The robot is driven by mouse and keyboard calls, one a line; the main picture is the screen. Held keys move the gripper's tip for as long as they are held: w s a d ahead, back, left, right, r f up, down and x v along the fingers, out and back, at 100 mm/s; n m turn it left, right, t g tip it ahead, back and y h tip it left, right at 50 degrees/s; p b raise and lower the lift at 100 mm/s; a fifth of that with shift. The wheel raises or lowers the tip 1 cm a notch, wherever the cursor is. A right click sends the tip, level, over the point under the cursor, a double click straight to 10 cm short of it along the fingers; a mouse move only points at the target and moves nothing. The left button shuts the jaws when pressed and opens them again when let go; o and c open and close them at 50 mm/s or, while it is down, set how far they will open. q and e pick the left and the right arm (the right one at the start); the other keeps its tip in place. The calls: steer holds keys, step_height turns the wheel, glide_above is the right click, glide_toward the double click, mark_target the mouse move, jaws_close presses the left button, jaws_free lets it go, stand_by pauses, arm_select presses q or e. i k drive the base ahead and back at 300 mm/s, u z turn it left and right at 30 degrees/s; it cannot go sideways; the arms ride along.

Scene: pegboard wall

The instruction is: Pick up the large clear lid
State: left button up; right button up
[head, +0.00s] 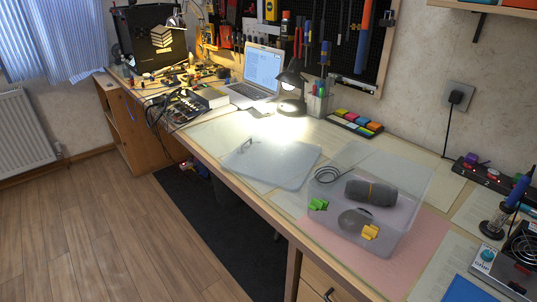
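The large clear lid (272,163) lies flat on the desk, left of the clear box. It is a translucent, pale grey-white sheet with rounded corners. Its front left edge is close to the desk's front edge, and its right corner is near the box. Neither of my grippers is in view.
A lit black desk lamp (291,82), a laptop (254,75) and a pen holder (318,100) stand behind the lid. A tray of coloured blocks (354,123) lies by the wall. A soldering station (505,265) is at the right. Cables and electronics (180,105) crowd the far left.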

mark_target(285, 163)
steer(key=z, duration=0.45)
steer(key=k, duration=0.3)
steer(key=u, duration=1.85)
steer(key=i, duration=1)
steer(key=z, duration=0.4)
steer(key=i, duration=1.1)
steer(key=z, duration=0.95)
